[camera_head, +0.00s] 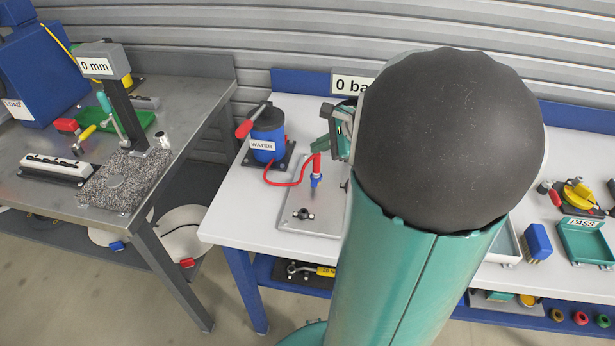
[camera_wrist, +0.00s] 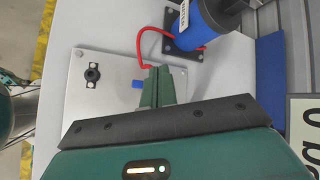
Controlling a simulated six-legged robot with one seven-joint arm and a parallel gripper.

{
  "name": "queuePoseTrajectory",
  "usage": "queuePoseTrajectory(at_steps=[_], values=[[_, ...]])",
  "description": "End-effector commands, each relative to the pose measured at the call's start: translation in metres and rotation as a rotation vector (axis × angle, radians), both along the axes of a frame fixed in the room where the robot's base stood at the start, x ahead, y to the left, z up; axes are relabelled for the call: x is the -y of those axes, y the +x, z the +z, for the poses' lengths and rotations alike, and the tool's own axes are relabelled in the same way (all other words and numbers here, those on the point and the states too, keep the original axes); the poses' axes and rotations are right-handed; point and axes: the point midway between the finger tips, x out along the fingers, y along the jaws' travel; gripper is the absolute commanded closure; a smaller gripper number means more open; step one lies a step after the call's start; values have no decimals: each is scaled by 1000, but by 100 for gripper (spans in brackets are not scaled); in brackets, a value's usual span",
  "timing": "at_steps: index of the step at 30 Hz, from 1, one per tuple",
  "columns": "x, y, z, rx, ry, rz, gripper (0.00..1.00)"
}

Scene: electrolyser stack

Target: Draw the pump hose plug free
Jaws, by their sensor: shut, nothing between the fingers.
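The pump hose plug shows in the head view as a red body (camera_head: 317,164) with a blue collar (camera_head: 316,181), upright over the light grey plate (camera_head: 325,221). The red hose (camera_head: 283,184) runs from it to the blue pump (camera_head: 267,134) labelled WATER. In the wrist view only a blue part of the plug (camera_wrist: 137,84) shows beside my fingers; they hide the rest. My gripper (camera_head: 323,143) is shut and empty, close above and behind the plug; its green fingers (camera_wrist: 158,72) show in the wrist view. Whether they touch the plug, I cannot tell.
A black fitting (camera_head: 303,214) sits on the plate in front of the plug. The pump's red handle (camera_head: 247,127) sticks out to the left. A 0 ba... display (camera_head: 348,84) stands behind my arm. The white bench (camera_head: 232,216) is clear left of the plate.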

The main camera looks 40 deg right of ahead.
Motion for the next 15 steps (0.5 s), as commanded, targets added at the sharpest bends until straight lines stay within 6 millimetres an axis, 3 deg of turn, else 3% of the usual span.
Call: queuePoseTrajectory(at_steps=[8,15], values=[[-1,0,-2,-1,-2,4,100],[-1,0,-23,-3,0,3,100]])
